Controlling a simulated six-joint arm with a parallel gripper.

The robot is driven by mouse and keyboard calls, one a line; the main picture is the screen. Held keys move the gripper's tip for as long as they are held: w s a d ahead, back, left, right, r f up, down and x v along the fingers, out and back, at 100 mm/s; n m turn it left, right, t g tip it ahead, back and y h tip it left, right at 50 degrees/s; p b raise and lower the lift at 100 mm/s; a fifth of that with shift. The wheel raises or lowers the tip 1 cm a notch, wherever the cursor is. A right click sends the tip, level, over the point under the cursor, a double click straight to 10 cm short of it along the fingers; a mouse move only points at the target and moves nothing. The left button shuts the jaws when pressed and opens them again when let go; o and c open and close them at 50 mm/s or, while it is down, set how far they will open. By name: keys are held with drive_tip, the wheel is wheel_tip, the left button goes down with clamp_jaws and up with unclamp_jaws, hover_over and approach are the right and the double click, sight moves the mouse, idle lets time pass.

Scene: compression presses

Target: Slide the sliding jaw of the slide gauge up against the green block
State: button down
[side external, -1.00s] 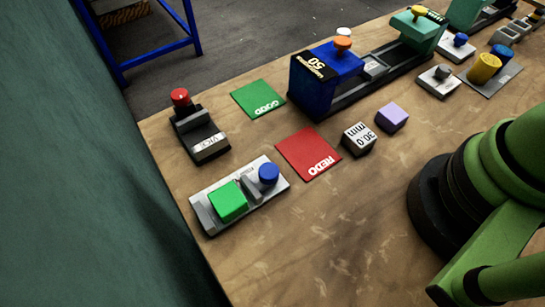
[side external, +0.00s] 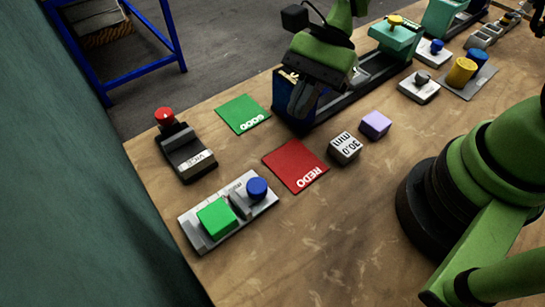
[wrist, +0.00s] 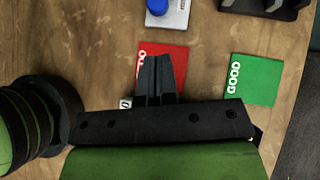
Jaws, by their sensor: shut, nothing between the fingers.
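The slide gauge (side external: 222,238) is a light grey plate on the near left of the bench in the side view. The green block (side external: 216,219) sits at its left end. The grey sliding jaw (side external: 240,204) stands just right of the block, with a blue knob (side external: 257,187) on its right; I cannot tell whether jaw and block touch. My gripper (side external: 303,103) is shut and empty, in front of the blue press, away from the gauge. In the wrist view its fingers (wrist: 158,72) overlap the red card, and the blue knob (wrist: 157,6) shows at the top edge.
A red REDO card (side external: 296,165) lies between gauge and gripper, with a 30.0 mm block (side external: 345,148) and a purple block (side external: 376,125) beside it. A black vice (side external: 184,152) with a red knob and a green GOOD card (side external: 243,113) lie farther back.

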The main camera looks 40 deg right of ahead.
sight(229, 209)
drive_tip(key=x, duration=1)
drive_tip(key=shift+f, duration=0.1)
drive_tip(key=shift+a, duration=0.15)
drive_tip(key=a, duration=0.5)
drive_tip(key=shift+a, duration=0.4)
drive_tip(key=w+d+r+n+t+h, duration=0.15)
drive_tip(key=d+r+n, duration=0.25)
drive_tip(key=d+r, duration=1)
drive_tip(key=s+d+r+n+t+h, duration=0.5)
drive_tip(key=s+d+r+n+t, duration=0.2)
drive_tip(key=s+r, duration=0.4)
wheel_tip(229, 209, up, 3)
drive_tip(key=shift+d+f+t, duration=0.1)
drive_tip(key=shift+d+t, duration=0.45)
drive_tip(key=shift+d, duration=0.1)
